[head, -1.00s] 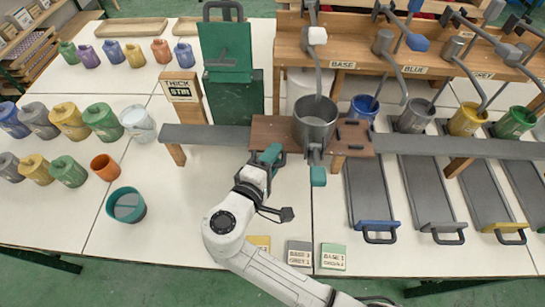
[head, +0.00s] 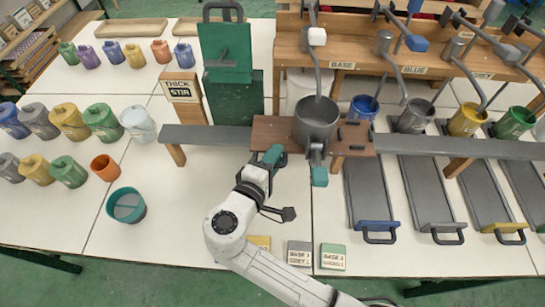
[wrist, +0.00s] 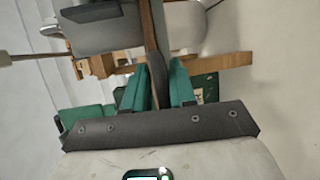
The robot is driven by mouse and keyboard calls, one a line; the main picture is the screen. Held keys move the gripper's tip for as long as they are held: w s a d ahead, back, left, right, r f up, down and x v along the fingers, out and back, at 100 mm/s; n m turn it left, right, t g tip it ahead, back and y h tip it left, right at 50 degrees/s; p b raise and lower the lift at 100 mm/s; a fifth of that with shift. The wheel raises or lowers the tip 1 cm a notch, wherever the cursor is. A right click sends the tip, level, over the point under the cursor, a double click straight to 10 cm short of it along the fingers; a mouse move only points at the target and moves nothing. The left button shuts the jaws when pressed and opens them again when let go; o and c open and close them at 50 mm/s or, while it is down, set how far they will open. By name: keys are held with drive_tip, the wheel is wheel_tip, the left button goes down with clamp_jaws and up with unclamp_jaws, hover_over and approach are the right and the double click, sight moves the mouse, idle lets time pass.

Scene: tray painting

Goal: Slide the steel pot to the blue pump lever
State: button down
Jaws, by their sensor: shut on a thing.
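The steel pot (head: 316,122) stands upright on a brown carriage (head: 270,130) on the grey rail, below the BASE label (head: 342,65). My gripper (head: 272,155) is at the carriage's front edge, left of the pot. In the wrist view, its teal fingers (wrist: 157,88) are closed on a thin dark tab (wrist: 157,68) at the carriage's edge. The blue pump lever (head: 417,43) has a blue knob and stands right of the pot, above the BLUE label (head: 412,70). The tab's lower end is hidden between the fingers.
The grey rail (head: 460,147) runs on to the right past the pump row and looks clear. Blue (head: 365,105), grey (head: 412,118) and yellow (head: 468,120) pots stand behind it. The THICK STIR post (head: 182,88) and green stand (head: 228,60) are on the left.

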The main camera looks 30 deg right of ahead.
drive_tip(key=s+d+f+p, duration=0.1)
drive_tip(key=s+d+p, duration=0.1)
drive_tip(key=s+d, duration=0.8)
drive_tip(key=d, duration=0.4)
drive_tip(key=shift+s+p, duration=0.35)
drive_tip(key=shift+d, duration=0.1)
drive_tip(key=c, duration=1.2)
unclamp_jaws()
drive_tip(key=shift+o, duration=0.3)
drive_tip(key=shift+r, duration=0.1)
drive_tip(key=shift+w+r, duration=0.1)
drive_tip(key=shift+r, duration=0.05)
drive_tip(key=b+v, duration=0.1)
drive_tip(key=v, duration=0.9)
drive_tip(key=shift+a+b, duration=0.35)
drive_tip(key=shift+s+r, duration=0.15)
drive_tip(key=shift+s, duration=0.05)
